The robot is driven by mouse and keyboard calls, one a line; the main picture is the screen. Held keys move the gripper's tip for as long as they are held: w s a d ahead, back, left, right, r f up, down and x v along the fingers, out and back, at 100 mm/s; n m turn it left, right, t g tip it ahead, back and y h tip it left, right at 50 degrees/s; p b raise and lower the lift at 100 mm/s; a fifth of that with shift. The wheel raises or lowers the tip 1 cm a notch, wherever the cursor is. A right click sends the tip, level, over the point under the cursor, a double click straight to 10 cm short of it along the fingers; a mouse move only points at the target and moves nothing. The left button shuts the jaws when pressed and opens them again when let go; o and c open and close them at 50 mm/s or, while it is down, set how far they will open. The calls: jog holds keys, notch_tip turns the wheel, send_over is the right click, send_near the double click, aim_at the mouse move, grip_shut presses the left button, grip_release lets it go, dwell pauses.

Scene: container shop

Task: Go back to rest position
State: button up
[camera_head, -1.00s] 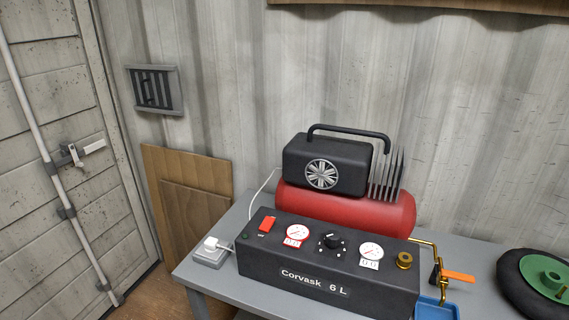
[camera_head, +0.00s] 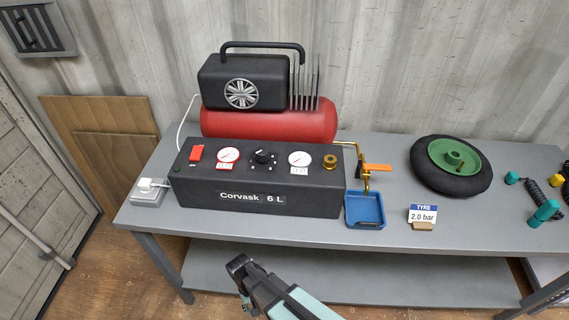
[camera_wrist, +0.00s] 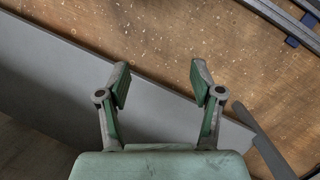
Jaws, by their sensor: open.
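My gripper shows in the wrist view (camera_wrist: 160,85) with its two green-grey fingers apart and nothing between them. Beyond it in that view are a grey shelf surface and the speckled brown floor. In the head view my gripper (camera_head: 241,266) is at the bottom centre, in front of the bench and below its top, clear of the things on it. From the head view alone the finger opening is hard to make out.
The grey bench (camera_head: 390,228) carries a black and red compressor (camera_head: 270,120), its control box (camera_head: 255,195), a blue tray (camera_head: 365,210), a tyre sign (camera_head: 422,215), a wheel (camera_head: 450,167) and a hose (camera_head: 542,196). A plug block (camera_head: 147,190) sits at the left. A lower shelf (camera_head: 350,270) runs underneath.

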jog(key=s+d+r+m+g+p, duration=0.1)
jog(key=s+d+p, duration=0.1)
jog(key=d, duration=0.7)
jog(key=s+d+r+m+g+p, duration=0.1)
jog(key=s+d+m, duration=0.1)
jog(key=d, duration=0.7)
jog(key=s+d+r+m+g+y+p, duration=0.2)
jog(key=s+d+r, duration=0.1)
jog(key=s+d, duration=0.7)
jog(key=shift+d+y+p, duration=0.3)
jog(key=shift+d+p, duration=0.05)
jog(key=shift+p, duration=0.05)
